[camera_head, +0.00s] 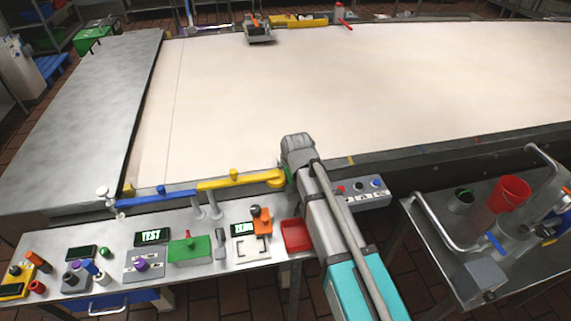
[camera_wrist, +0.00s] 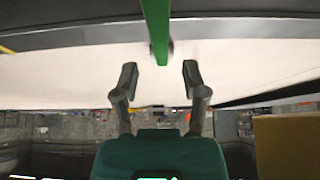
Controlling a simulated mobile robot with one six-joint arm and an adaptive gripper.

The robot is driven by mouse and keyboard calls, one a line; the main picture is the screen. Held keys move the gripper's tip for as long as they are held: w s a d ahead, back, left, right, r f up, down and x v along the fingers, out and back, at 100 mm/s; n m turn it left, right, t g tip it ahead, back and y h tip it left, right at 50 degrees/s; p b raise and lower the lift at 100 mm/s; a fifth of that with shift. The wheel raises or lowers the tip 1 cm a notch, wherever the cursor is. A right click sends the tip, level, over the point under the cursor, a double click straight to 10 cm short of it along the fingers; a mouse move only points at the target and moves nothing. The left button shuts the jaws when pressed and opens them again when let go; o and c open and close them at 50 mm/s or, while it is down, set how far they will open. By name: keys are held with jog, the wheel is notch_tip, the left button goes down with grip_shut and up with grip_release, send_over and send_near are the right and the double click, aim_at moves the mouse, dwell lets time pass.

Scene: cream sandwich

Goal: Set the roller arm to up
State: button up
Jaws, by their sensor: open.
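A green bar (camera_wrist: 156,25), which looks like the roller arm, comes down from the top of the wrist view. Its lower end is just beyond and between my fingertips, with a dark blurred shape behind it. My gripper (camera_wrist: 160,78) is open, with one finger on each side of the bar's line and nothing between them. In the head view my arm's end is at the near edge of the conveyor and hides most of the gripper. Only a sliver of green (camera_head: 289,174) shows beside it. I cannot tell the bar's up or down setting.
A yellow arm (camera_head: 235,181) and a blue arm (camera_head: 160,197) lie along the belt's near edge, left of my arm. The control bench (camera_head: 215,262) holds several devices and a red tray (camera_head: 297,235). A side table with a red cup (camera_head: 510,193) stands right. The belt (camera_head: 330,90) is mostly clear.

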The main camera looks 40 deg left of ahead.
dwell(0.3)
jog(key=w+d, duration=0.1)
jog(key=d, duration=0.4)
jog(key=w+d+m+h, duration=0.1)
jog(key=w+d, duration=0.1)
jog(key=d, duration=0.3)
jog(key=w+d+f+m, duration=0.1)
jog(key=w+d, duration=0.1)
jog(key=d, duration=0.3)
jog(key=shift+w+d+h, duration=0.15)
jog(key=shift+w+h, duration=0.05)
jog(key=shift+h, duration=0.2)
jog(key=s+d+m+g+h, duration=0.1)
jog(key=s+d+m, duration=0.1)
jog(key=d, duration=1.2)
jog(key=s+d+f+m+g+h, duration=0.1)
jog(key=s+d+m, duration=0.1)
jog(key=d, duration=1.2)
jog(key=s+d+m+g, duration=0.2)
jog(key=d+m, duration=0.1)
jog(key=d, duration=1.1)
jog(key=shift+s+d+f+m+h, duration=0.15)
jog(key=shift+s+f+m+h, duration=0.15)
jog(key=shift+h, duration=0.1)
jog(key=shift+w, duration=0.15)
